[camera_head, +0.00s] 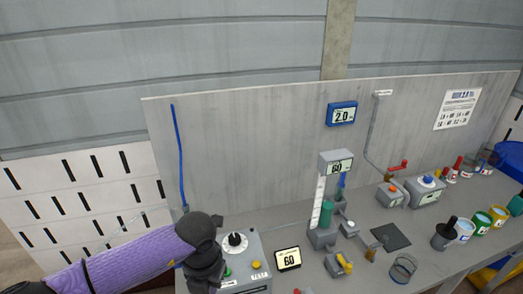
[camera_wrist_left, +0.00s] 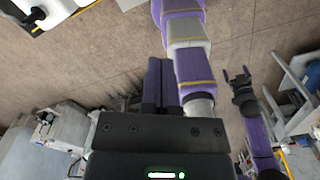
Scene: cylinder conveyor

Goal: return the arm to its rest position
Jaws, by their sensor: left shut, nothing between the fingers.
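My left arm (camera_head: 130,262) is purple and comes in from the lower left in the head view. Its dark wrist and gripper (camera_head: 205,268) hang downward at the near left end of the bench, just left of the grey dial box (camera_head: 240,262). The fingertips are not clear there. In the left wrist view the left gripper's two dark fingers (camera_wrist_left: 160,66) lie side by side, shut and empty. My right gripper (camera_wrist_left: 238,76) shows in the left wrist view with its fingers spread, above brown floor. It is not visible in the head view.
A grey back panel (camera_head: 240,150) rises behind.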

